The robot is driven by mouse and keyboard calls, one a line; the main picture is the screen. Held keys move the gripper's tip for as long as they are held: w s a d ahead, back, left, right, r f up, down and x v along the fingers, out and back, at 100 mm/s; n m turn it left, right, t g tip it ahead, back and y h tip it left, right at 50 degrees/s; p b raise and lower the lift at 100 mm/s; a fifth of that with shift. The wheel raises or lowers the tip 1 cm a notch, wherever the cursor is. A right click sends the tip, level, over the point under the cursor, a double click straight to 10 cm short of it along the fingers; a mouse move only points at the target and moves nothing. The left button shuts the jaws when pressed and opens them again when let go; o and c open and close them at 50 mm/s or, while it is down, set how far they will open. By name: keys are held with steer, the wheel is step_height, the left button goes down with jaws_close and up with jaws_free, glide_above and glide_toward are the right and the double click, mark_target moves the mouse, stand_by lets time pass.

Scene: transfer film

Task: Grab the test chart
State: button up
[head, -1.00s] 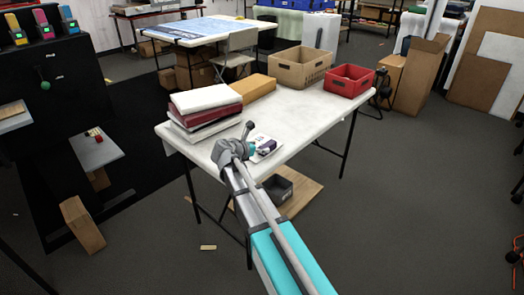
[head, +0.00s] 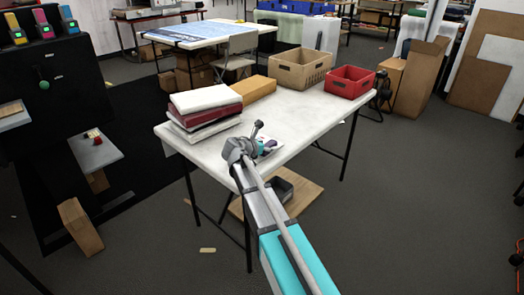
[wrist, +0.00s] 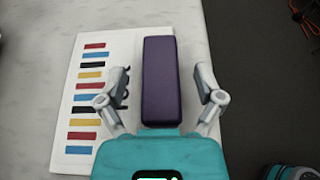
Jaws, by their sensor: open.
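The test chart (wrist: 88,85) is a white sheet with a column of coloured bars, lying on the white table in the wrist view. A purple block (wrist: 159,82) lies along its right side; I cannot tell whether it is attached to the sheet. My gripper (wrist: 162,84) is open, with one finger on each side of the block and gaps on both sides. The left finger hides part of the sheet. In the head view my gripper (head: 250,145) is over the table's front edge and hides much of the chart (head: 271,147).
The white table (head: 300,118) also holds stacked white and red items (head: 206,108), a yellow-brown box (head: 252,88), a cardboard bin (head: 300,68) and a red crate (head: 349,81). The tabletop between the chart and the bins is clear. Dark floor shows beyond the table's edge.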

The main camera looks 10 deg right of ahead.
stand_by(0.6)
jaws_close()
steer(key=shift+r, duration=0.2)
stand_by(0.3)
step_height(320, 180, up, 3)
steer(key=p, duration=0.3)
steer(key=s+r+p, duration=0.9)
steer(key=s+p, duration=0.1)
steer(key=s, duration=0.4)
steer(key=shift+r, duration=0.3)
steer(key=shift+a, duration=0.1)
